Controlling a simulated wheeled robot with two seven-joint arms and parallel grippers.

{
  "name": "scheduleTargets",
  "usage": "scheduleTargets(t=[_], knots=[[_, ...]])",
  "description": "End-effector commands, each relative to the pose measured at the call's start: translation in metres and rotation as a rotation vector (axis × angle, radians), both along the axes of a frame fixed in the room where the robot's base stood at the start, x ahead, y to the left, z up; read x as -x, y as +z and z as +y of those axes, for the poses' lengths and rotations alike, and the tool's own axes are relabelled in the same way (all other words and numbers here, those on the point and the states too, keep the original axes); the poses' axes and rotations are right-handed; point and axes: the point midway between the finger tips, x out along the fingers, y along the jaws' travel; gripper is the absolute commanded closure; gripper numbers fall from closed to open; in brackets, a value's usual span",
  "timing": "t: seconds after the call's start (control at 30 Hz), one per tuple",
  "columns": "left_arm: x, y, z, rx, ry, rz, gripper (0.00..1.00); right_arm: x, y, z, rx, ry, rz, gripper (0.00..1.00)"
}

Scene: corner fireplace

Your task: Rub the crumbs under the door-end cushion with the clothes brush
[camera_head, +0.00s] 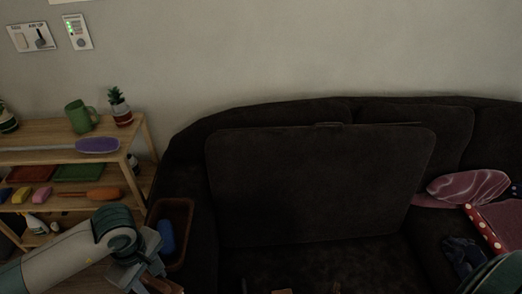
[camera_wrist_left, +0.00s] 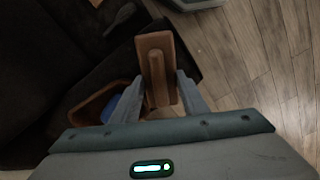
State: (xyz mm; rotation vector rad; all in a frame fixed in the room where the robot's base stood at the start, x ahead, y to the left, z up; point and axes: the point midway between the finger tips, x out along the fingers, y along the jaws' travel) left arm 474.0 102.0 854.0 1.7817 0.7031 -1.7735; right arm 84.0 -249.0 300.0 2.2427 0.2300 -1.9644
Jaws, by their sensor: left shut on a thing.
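My left gripper (camera_head: 150,275) is at the bottom left, in front of the sofa arm. In the left wrist view, the left gripper (camera_wrist_left: 158,95) is shut on a wooden clothes brush (camera_wrist_left: 156,50), whose brown block shows between and beyond the fingers. Its bristles cannot be made out. A large dark cushion (camera_head: 315,185) stands tilted up against the sofa's backrest, with the seat (camera_head: 370,265) bare in front of it. A small light brown thing (camera_head: 282,291) is cut off by the bottom edge; I cannot tell if it is crumbs.
A brown open holder (camera_head: 181,209) with a blue thing (camera_head: 166,237) inside is at the sofa arm. A wooden shelf (camera_head: 140,130) with a mug, plants and brushes stands left. Wooden floor (camera_wrist_left: 260,60) is clear.

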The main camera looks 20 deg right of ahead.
Motion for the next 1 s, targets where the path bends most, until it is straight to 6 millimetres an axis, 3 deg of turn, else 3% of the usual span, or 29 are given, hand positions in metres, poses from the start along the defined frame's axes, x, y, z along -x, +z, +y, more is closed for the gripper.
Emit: scheduleTargets(t=[0.2, 0.43, 0.6, 1.0], knots=[[-0.005, 0.075, 0.054, -0.006, -0.360, -0.009, 0.78, 0.000, 0.000, 0.000, 0.000, 0.000, 0.000, 0.69], [0.009, 0.130, 0.091, -0.006, -0.660, -0.001, 0.78, 0.000, 0.000, 0.000, 0.000, 0.000, 0.000, 0.69], [0.016, 0.144, 0.101, -0.004, -0.749, 0.004, 0.78, 0.000, 0.000, 0.000, 0.000, 0.000, 0.000, 0.69], [0.016, 0.145, 0.101, -0.003, -0.757, 0.005, 0.78, 0.000, 0.000, 0.000, 0.000, 0.000, 0.000, 0.69]])
